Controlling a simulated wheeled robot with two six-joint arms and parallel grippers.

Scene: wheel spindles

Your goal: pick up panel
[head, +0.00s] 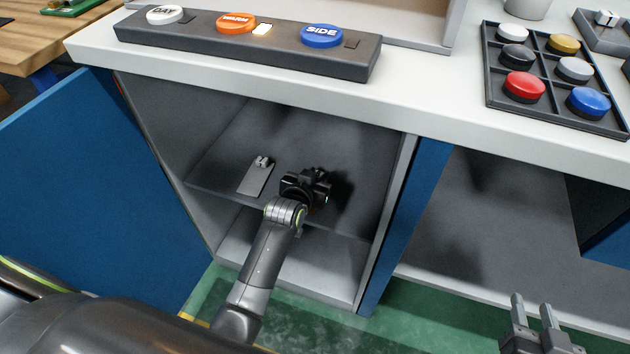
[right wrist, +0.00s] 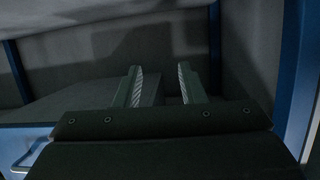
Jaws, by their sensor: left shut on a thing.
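A flat grey plate (head: 255,178) with a small pale fitting at its upper end is in the open cabinet, just left of my left gripper. It is the only panel-like thing I see there. My left gripper (head: 308,185) is inside the cabinet above the shelf. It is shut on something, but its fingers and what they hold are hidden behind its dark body. My right gripper (head: 534,312) is outside, at the lower right, with its fingers apart and empty. It also shows in the right wrist view (right wrist: 160,86), with nothing between the fingers.
A blue door (head: 95,190) stands open at the left, and a blue upright (head: 408,225) bounds the cabinet at the right. The white counter (head: 430,115) overhangs it. On it are a button console (head: 200,37) and a tray of coloured buttons (head: 490,85).

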